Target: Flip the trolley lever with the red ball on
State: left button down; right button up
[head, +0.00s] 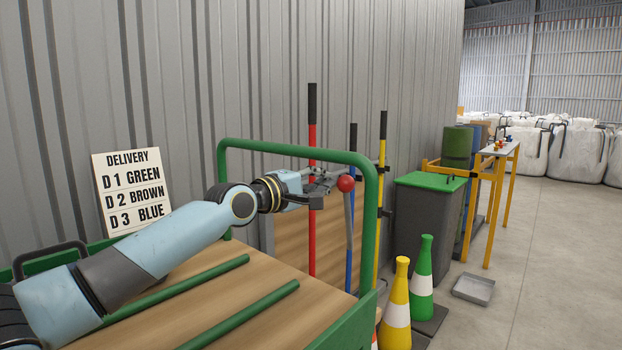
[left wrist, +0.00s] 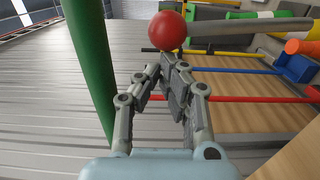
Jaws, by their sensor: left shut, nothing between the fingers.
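The trolley (head: 222,277) has a wooden deck and a green tubular frame. Its lever (head: 349,228) is a grey bar with a red ball (head: 346,183) on its upper end, near the right upright of the green hoop. The lever stands nearly upright. My left gripper (head: 324,182) is shut and empty, just left of the ball in the head view. In the left wrist view the shut fingertips (left wrist: 172,66) lie just below the red ball (left wrist: 167,31), and the lever bar (left wrist: 245,31) runs off to the right. I cannot tell whether they touch. My right gripper is not in view.
A delivery sign (head: 132,190) leans at the wall. Red (head: 312,220), blue and yellow poles stand behind the hoop. A bin with a green lid (head: 431,181), yellow (head: 397,305) and green (head: 422,278) cones and a grey tray (head: 473,289) are right.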

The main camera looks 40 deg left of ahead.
pick_arm(q)
jog(key=d+r+m+p, duration=0.1)
jog(key=d+m+p, duration=0.3)
jog(key=d, duration=0.3)
jog(key=shift+s+d+m, duration=0.25)
jog(key=shift+s+m, duration=0.05)
jog(key=shift+m, duration=0.4)
jog(key=shift+s, duration=0.1)
jog(key=s+a, duration=0.1)
jog(key=s, duration=1)
jog(key=shift+s+a+r, duration=0.2)
jog(key=shift+s+a, duration=0.05)
jog(key=shift+s, duration=0.1)
